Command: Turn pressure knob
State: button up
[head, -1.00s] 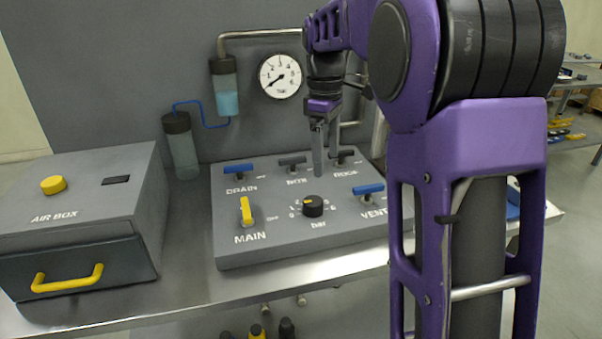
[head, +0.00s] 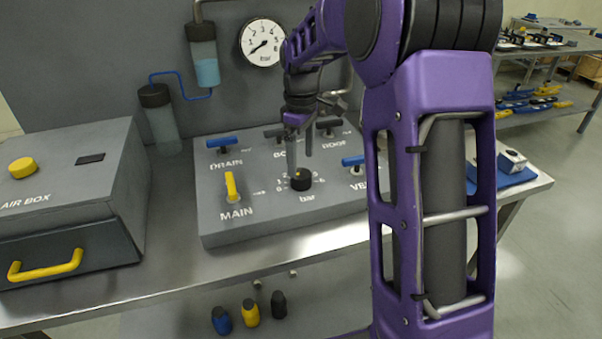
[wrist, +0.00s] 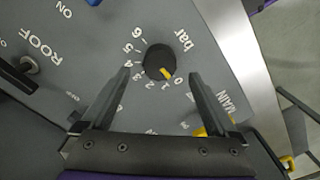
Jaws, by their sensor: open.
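The black pressure knob (head: 300,179) sits on the grey turret plate (head: 225,217), above the label "bar". In the wrist view the knob (wrist: 159,62) has a yellow pointer mark near the 0 and 1 of its scale. My gripper (head: 299,150) hangs just above and behind the knob in the head view. In the wrist view my gripper (wrist: 160,75) is open, with one finger on each side of the knob and clear gaps between. The round gauge (head: 262,42) on the back panel has its needle toward the low end.
The yellow MAIN lever (head: 231,186) stands left of the knob. The blue DRAIN lever (head: 222,142) and blue VENT lever (head: 352,161) are nearby, with black levers behind. A grey air box (head: 60,180) stands at the left.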

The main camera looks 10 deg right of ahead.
aim_at(301, 173)
jog(key=shift+f, duration=2.3)
jog(key=c, duration=1.4)
jog(key=m+p, duration=0.1)
jog(key=m, duration=0.4)
jog(key=shift+r, duration=0.15)
jog(key=m+p, duration=0.1)
jog(key=m, duration=0.5)
jog(key=shift+m+p, duration=0.3)
